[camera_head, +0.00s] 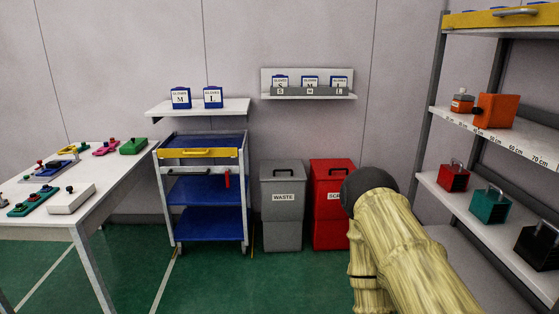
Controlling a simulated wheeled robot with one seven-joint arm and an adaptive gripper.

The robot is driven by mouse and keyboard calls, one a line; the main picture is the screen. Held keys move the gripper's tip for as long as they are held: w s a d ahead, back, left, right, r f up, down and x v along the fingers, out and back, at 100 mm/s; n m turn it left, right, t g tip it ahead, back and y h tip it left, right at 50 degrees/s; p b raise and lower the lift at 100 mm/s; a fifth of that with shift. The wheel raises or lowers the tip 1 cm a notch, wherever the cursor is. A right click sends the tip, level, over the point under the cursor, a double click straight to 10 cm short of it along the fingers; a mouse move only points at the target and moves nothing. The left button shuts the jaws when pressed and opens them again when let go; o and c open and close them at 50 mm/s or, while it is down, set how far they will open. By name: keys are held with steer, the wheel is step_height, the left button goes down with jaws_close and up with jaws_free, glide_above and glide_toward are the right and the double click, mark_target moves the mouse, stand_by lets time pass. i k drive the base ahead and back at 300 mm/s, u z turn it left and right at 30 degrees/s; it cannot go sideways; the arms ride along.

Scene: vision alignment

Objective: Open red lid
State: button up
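The red lid (324,165) sits on top of the red bin (325,215), on the floor at the back wall, right of centre. The lid looks closed and has a dark handle (337,170) near its front. The bin has a white label, partly hidden, with letters that start "SC". My arm (400,250), pale yellow with a dark rounded joint, is in front of the bin and hides its right side. My gripper is not in view, so its place relative to the lid and its state do not show.
A grey bin (282,220) marked "WASTE" stands left of the red bin. Further left are a blue cart (207,225) and a white table (112,178). A shelf rack (432,120) stands at right. A wall shelf (309,96) hangs above the bins. Green floor is clear in front.

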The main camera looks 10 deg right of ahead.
mark_target(324, 169)
steer(key=z, duration=0.55)
steer(key=i, duration=3.5)
steer(key=u, duration=0.35)
